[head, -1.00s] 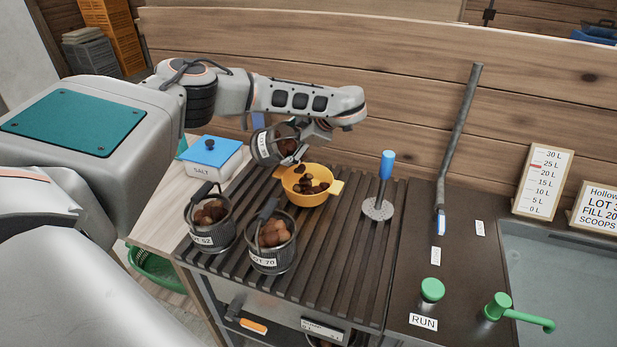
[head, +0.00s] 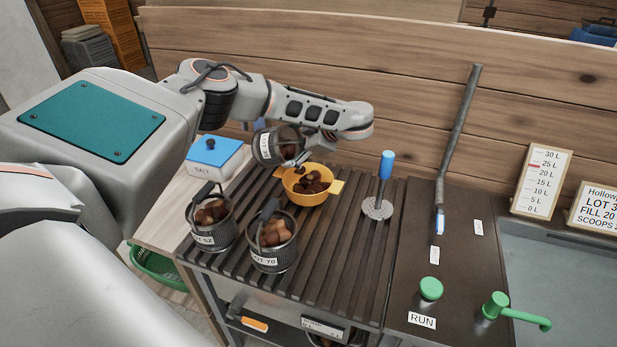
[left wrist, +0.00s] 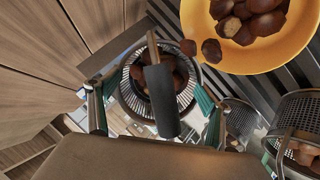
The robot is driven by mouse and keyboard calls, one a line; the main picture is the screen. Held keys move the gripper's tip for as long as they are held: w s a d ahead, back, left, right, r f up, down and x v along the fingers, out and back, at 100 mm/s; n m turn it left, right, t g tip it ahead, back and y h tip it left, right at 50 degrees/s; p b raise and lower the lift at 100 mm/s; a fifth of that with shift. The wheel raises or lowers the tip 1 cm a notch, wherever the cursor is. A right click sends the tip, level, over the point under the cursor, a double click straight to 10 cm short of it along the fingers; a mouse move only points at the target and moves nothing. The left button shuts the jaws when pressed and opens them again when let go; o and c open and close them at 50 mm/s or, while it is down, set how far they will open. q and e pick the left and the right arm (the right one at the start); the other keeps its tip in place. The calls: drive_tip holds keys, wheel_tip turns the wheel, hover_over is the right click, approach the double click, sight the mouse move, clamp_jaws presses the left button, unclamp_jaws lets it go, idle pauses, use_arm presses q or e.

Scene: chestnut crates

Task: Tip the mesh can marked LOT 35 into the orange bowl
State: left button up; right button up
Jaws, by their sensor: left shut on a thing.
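My left gripper (head: 303,155) is shut on a dark mesh can (head: 266,147), which is tilted over the left side of the orange bowl (head: 325,185). The can's white label shows, but its number is not readable. Chestnuts are still inside the can, which also shows in the left wrist view (left wrist: 130,92) between my fingers. The bowl holds several chestnuts; in the left wrist view, two chestnuts (left wrist: 211,50) are between the can's mouth and the bowl, one overlapping its rim. My right gripper is not in view.
Two upright mesh cans of chestnuts, LOT 52 (head: 210,235) and LOT 70 (head: 272,255), stand on the slatted rack (head: 335,250) in front. A blue-lidded salt box (head: 214,160) is left of the bowl. A blue-handled perforated tool (head: 387,165) stands right of it.

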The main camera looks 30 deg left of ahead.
sight(301, 152)
use_arm(q)
drive_tip(key=shift+a+f, duration=0.1)
drive_tip(key=shift+a, duration=0.15)
drive_tip(key=shift+d+y, duration=0.3)
drive_tip(key=shift+d, duration=0.1)
drive_tip(key=shift+a+f, duration=0.2)
drive_tip(key=shift+a, duration=0.05)
drive_tip(key=shift+d, duration=0.35)
drive_tip(key=shift+f+y, duration=0.25)
drive_tip(key=shift+y, duration=0.15)
drive_tip(key=shift+w+d, duration=0.1)
drive_tip(key=shift+d, duration=0.25)
drive_tip(key=shift+f, duration=0.15)
drive_tip(key=shift+d+f+y, duration=0.1)
drive_tip(key=shift+d+y, duration=0.3)
drive_tip(key=shift+a+f, duration=0.1)
drive_tip(key=shift+w+d+y, duration=0.1)
drive_tip(key=shift+d+y, duration=0.2)
drive_tip(key=shift+d, duration=0.15)
drive_tip(key=shift+a+f, duration=0.15)
drive_tip(key=shift+d+y, duration=0.3)
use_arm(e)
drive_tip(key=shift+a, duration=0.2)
